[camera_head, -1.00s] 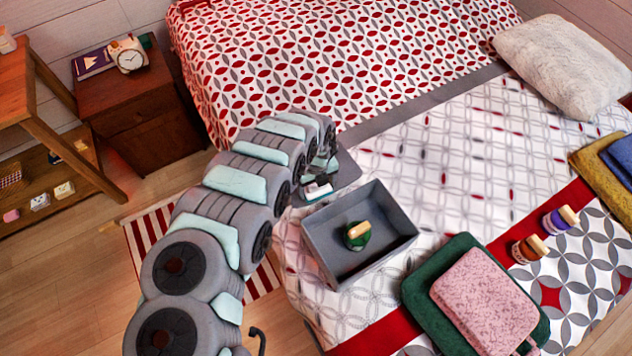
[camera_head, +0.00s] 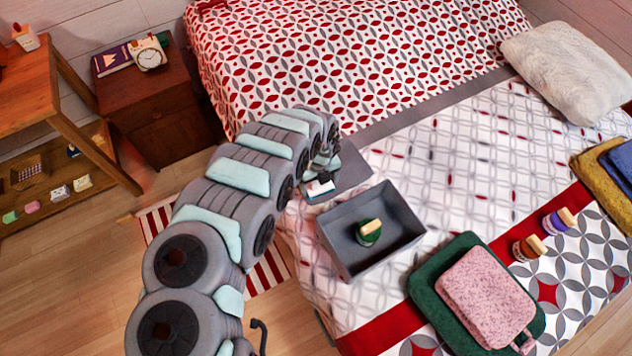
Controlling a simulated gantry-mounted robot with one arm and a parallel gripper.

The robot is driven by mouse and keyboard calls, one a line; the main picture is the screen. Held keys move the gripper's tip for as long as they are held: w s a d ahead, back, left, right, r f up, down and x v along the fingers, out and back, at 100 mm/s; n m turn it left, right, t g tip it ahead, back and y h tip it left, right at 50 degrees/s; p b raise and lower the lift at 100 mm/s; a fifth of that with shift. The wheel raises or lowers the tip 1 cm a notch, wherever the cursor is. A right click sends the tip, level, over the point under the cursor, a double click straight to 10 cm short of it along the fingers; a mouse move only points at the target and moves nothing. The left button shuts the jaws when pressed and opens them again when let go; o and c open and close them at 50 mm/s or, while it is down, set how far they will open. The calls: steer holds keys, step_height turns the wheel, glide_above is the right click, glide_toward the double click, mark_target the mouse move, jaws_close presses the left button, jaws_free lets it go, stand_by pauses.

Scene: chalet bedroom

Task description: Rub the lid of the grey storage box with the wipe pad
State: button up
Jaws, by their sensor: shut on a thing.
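The grey storage box (camera_head: 399,205) stands open on the bed, with a green item with a wooden handle (camera_head: 369,232) inside. A flat grey panel, which looks like its lid (camera_head: 350,174), lies on the bed just behind the box, partly hidden by my arm. My gripper (camera_head: 323,175) is over the left part of the lid, shut on the wipe pad (camera_head: 318,189), a small block with white and teal showing. The pad is low at the lid's front left; I cannot tell whether it touches the surface.
A nightstand (camera_head: 165,110) with a clock is back left. Patterned bedcover behind the lid is clear.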

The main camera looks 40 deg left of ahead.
steer(key=shift+r+p, duration=1.05)
steer(key=shift+r, duration=0.35)
